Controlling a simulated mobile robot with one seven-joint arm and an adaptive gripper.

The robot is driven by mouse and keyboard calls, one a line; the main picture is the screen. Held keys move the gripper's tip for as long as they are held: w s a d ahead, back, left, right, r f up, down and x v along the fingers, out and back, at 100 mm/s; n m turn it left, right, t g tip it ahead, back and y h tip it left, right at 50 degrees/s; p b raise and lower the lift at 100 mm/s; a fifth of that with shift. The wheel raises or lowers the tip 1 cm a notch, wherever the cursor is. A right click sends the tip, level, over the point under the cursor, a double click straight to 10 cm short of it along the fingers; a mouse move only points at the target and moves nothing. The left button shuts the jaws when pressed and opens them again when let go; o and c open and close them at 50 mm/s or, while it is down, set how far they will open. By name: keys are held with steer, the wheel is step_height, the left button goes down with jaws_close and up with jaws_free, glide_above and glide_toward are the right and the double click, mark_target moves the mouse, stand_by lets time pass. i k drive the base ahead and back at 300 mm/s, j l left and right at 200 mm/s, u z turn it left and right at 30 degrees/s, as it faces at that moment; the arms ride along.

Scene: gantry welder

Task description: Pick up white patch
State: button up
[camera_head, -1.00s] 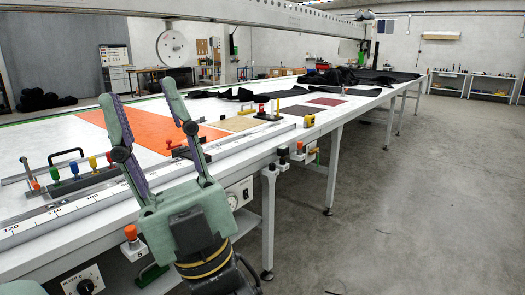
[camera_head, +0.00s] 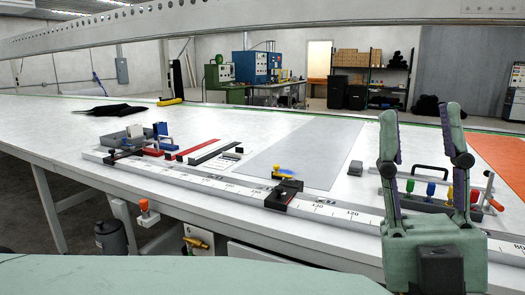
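A pale grey-white rectangular patch (camera_head: 305,152) lies flat on the long white table (camera_head: 215,120), behind the ruler rail. It is the palest patch in view; I cannot tell for sure that it is the white patch. My gripper (camera_head: 421,112) is in the right foreground, pointing up, with its two green-and-purple fingers spread apart and nothing between them. In the picture it stands to the right of the pale patch and in front of the table edge, apart from the patch.
A ruler rail (camera_head: 225,183) with a black sliding clamp (camera_head: 283,197) runs along the front edge. Coloured-knob clamps (camera_head: 431,190) stand right of the patch, and an orange patch (camera_head: 500,150) beyond. Red and black strips (camera_head: 198,149) lie left. A grey beam (camera_head: 250,18) crosses above.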

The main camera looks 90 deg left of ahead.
mark_target(238, 150)
steer(key=u, duration=1.6)
steer(key=i+u, duration=0.15)
steer(key=u, duration=0.2)
steer(key=i+u, duration=0.15)
steer(key=u, duration=0.2)
steer(key=i+u, duration=0.15)
steer(key=u, duration=0.2)
steer(key=i+l, duration=0.3)
steer(key=i, duration=0.2)
steer(key=i+l, duration=0.25)
steer(key=i, duration=0.25)
